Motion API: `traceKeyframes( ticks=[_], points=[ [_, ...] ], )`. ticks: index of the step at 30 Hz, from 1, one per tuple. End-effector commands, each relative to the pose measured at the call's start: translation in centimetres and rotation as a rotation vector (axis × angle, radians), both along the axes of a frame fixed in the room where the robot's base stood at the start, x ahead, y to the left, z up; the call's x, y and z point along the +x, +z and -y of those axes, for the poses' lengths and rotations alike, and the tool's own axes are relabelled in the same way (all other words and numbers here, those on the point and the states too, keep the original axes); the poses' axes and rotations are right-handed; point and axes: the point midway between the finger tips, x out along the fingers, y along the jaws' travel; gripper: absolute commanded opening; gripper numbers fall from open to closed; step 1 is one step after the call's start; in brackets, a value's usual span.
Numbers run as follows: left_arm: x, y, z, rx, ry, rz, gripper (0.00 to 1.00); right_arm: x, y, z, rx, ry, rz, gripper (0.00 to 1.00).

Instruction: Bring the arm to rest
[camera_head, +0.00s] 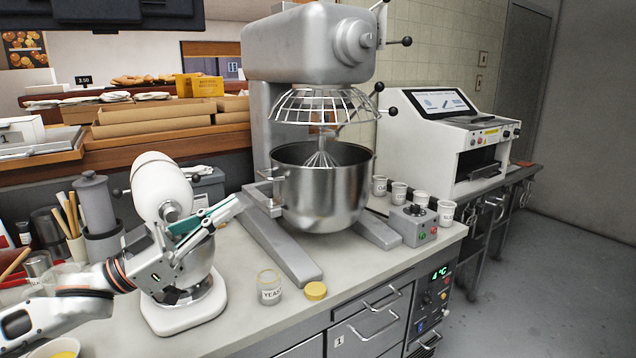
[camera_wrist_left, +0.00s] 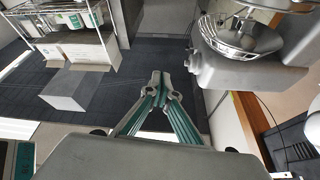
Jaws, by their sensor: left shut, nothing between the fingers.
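My left arm comes in from the left in the head view. My left gripper (camera_head: 238,203) is in the air in front of the small white stand mixer, its fingers pointing right toward the big steel mixer (camera_head: 322,195). In the left wrist view the two green-sided fingers of the gripper (camera_wrist_left: 160,77) meet at their tips. The gripper is shut with nothing between the fingers. The small white stand mixer (camera_head: 160,188) is partly hidden behind the gripper. My right gripper is in neither view.
An open jar labelled YEAST (camera_head: 270,288) and a yellow lid (camera_head: 316,290) stand on the worktop (camera_head: 245,325) near its front edge. Several labelled cups and a control box (camera_head: 413,224) stand right of the big mixer. A grey canister (camera_head: 97,205) stands at the left.

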Motion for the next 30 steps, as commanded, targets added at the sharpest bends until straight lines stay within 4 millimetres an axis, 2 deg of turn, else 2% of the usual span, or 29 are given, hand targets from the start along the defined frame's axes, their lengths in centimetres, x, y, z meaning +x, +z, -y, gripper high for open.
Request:
traceKeyframes(
  ticks=[1,8,11,14,18,23,26,30],
  points=[
    [0.0,-2.1,0.8,0.000,0.003,-0.021,0.00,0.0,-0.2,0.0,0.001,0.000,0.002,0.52],
    [0.1,-8.5,2.8,0.016,0.056,-0.066,0.00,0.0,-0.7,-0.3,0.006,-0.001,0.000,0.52],
    [-0.1,-12.1,3.7,0.024,0.091,-0.095,0.00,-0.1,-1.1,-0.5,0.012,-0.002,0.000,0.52],
    [-0.4,-16.6,4.4,0.038,0.142,-0.139,0.00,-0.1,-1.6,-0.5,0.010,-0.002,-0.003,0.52],
    [-1.3,-23.6,4.7,0.069,0.235,-0.214,0.00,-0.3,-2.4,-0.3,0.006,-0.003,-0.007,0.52],
    [-3.2,-32.0,4.2,0.125,0.354,-0.323,0.00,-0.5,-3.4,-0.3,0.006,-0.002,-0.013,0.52],
    [-5.2,-37.6,3.2,0.175,0.434,-0.405,0.00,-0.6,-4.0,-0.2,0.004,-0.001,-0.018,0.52],
    [-9.1,-45.7,1.3,0.268,0.543,-0.537,0.00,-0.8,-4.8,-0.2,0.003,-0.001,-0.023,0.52]
  ],
)
